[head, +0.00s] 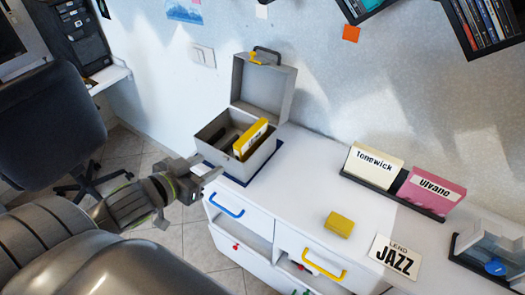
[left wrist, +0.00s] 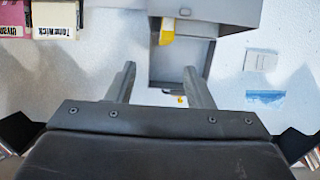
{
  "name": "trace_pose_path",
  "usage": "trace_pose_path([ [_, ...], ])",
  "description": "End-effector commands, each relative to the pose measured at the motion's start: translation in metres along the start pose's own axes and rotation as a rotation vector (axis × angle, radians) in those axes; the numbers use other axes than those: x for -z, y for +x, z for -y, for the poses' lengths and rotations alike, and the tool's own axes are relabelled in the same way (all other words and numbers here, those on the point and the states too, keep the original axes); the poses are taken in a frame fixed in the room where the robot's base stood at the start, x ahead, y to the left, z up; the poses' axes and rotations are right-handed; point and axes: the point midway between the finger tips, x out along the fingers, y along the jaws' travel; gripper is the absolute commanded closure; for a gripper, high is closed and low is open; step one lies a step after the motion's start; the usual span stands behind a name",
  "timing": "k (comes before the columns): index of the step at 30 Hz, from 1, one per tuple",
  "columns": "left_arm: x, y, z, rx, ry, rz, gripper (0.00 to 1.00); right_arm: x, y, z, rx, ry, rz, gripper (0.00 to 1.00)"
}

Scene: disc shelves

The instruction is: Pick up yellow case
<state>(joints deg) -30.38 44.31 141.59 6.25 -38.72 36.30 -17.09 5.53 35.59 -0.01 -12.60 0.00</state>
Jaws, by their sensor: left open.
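A yellow case (head: 250,138) stands tilted inside an open grey box (head: 215,150) on the white cabinet, its upper part showing above the rim. In the left wrist view the yellow case (left wrist: 166,32) shows small inside the box (left wrist: 215,12). My left gripper (head: 208,171) is open and empty, just left of and in front of the box. In the wrist view its fingers (left wrist: 159,76) are spread with nothing between them. The case's lower part is hidden by the box wall. My right gripper is not in view.
The box lid (head: 262,85) stands raised at the back. A small yellow block (head: 339,224) lies on the cabinet top (head: 290,190). A black rack (head: 372,184) holds cream and pink cases at right, near a JAZZ card (head: 395,257). An office chair (head: 50,125) is at left.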

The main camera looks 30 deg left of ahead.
Motion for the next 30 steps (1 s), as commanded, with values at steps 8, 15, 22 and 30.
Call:
trace_pose_path([
  [8,0.001,0.035,0.000,0.000,-0.004,-0.006,0.53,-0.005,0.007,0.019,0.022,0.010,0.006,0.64],
  [15,0.002,0.078,-0.001,-0.002,-0.006,-0.004,0.53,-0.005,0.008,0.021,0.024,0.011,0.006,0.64],
  [22,0.002,0.113,0.000,-0.001,-0.001,-0.002,0.53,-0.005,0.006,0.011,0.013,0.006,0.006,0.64],
  [30,0.004,0.129,0.002,-0.001,0.000,-0.001,0.53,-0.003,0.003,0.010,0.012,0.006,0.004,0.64],
])
